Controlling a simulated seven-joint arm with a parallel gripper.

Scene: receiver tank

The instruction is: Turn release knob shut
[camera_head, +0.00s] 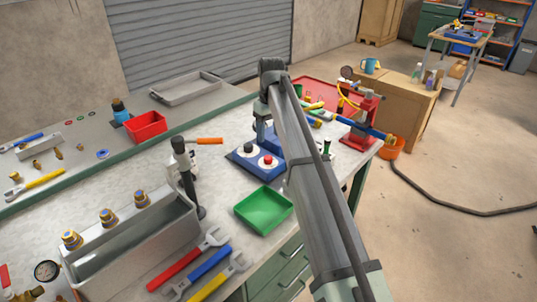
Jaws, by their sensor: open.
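I cannot tell for certain which part is the release knob. A red hand pump (362,128) with a dial gauge, a yellow hose and a blue handle stands at the bench's right end; any knob on it is too small to make out. A blue block (242,164) in the middle of the bench carries two white discs, one with a red knob (268,160) and one with a dark knob (250,148). My gripper (263,135) is open and points down just behind the blue block, left of the pump. My forearm partly covers it and hides some of the bench.
A green tray (250,222) lies in front of the blue block. A black and white stand (186,170) rises to its left. An orange bucket (392,148) sits beyond the right end.

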